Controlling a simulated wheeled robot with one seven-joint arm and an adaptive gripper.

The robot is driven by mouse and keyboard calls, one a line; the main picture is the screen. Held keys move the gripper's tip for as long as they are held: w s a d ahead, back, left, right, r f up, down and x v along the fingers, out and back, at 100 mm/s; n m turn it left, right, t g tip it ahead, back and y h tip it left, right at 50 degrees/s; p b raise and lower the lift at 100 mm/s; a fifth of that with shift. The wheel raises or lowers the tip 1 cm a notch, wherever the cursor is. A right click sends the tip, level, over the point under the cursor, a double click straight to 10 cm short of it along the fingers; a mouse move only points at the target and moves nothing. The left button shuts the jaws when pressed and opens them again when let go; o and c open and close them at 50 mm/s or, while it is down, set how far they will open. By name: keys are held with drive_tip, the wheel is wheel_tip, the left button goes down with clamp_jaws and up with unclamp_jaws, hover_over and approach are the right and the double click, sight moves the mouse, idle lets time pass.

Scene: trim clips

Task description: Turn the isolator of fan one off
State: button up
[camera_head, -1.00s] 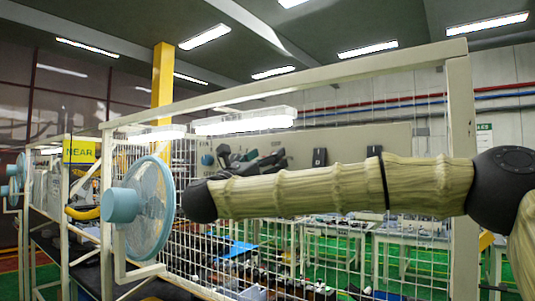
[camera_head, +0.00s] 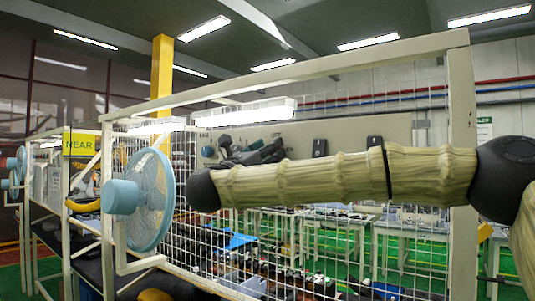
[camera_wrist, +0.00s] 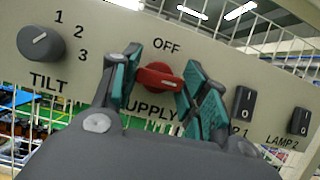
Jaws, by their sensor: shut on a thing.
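In the wrist view a red rotary isolator knob (camera_wrist: 160,77) sits on a pale panel (camera_wrist: 215,62), with OFF printed above it and SUPPLY below. Its red handle lies roughly crosswise, not pointing up at OFF. My gripper (camera_wrist: 163,68) has its teal-padded fingers on either side of the knob and is shut on it. The finger on the right covers part of the lettering. In the head view my gripper (camera_head: 250,152) shows dark and small at the panel (camera_head: 350,139), and the knob is hidden there. A blue fan (camera_head: 148,200) stands on the mesh frame at left.
A grey TILT knob (camera_wrist: 41,42) is left of the isolator. Two black rocker switches, the nearer (camera_wrist: 241,104) and LAMP 2 (camera_wrist: 299,121), are to the right. White wire mesh (camera_head: 350,215) and a frame post (camera_head: 462,120) stand near my arm. A yellow NEAR sign (camera_head: 80,144) hangs at left.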

drive_tip(key=shift+f+n+b, duration=0.15)
drive_tip(key=shift+n+b, duration=0.15)
drive_tip(key=shift+b, duration=0.05)
drive_tip(key=n+y, duration=0.2)
drive_tip(key=n, duration=0.5)
drive_tip(key=n+y+b, duration=0.1)
drive_tip(key=n+y, duration=0.2)
drive_tip(key=n, duration=0.4)
drive_tip(key=n+g+y, duration=0.1)
drive_tip(key=n+y, duration=0.2)
drive_tip(key=n, duration=0.4)
drive_tip(key=shift+s+d+r+b, duration=0.1)
drive_tip(key=shift+r+b, duration=0.25)
drive_tip(key=shift+f+y, duration=0.1)
drive_tip(key=shift+y, duration=0.3)
drive_tip(key=o, duration=1)
